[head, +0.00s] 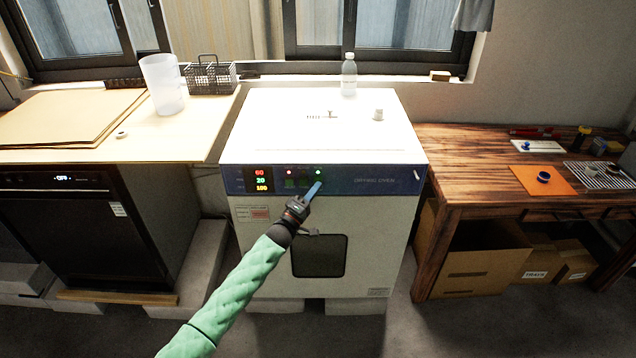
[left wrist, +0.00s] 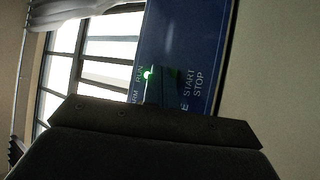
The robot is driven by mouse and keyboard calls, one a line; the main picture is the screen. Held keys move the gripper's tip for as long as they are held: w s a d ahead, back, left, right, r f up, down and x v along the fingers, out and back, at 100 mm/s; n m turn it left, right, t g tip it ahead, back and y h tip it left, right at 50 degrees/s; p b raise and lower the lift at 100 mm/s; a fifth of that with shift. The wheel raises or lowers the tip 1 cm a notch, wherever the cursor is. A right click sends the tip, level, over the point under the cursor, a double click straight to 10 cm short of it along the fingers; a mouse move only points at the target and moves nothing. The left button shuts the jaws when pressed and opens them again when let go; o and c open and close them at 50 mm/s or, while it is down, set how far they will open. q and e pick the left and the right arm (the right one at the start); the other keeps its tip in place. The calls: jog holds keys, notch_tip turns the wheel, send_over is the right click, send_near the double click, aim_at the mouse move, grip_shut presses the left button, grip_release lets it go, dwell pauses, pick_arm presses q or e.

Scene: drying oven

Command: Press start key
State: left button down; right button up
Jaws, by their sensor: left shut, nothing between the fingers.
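The drying oven (head: 322,160) is a white box with a blue control panel (head: 385,180) along its upper front. The panel has a red, green and yellow number display (head: 261,180), and a green light (head: 318,172) near its middle. My left gripper (head: 315,190) is shut and empty, its blue tip at the panel just below the green light. I cannot tell whether it touches. In the left wrist view the panel shows START STOP lettering (left wrist: 192,82) and a lit RUN light (left wrist: 147,75). The start key itself is hidden or too dark to make out. My right gripper is out of view.
A clear bottle (head: 348,75) and a small white knob (head: 378,114) stand on the oven top. A wooden table (head: 470,160) is at the right, with boxes below. A counter with a white jug (head: 162,85) and a wire basket (head: 211,77) is at the left.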

pick_arm(q)
jog(key=shift+s+p, duration=0.3)
jog(key=shift+s, duration=0.45)
jog(key=s+p, duration=0.2)
jog(key=s, duration=0.3)
dwell(0.3)
dwell(0.4)
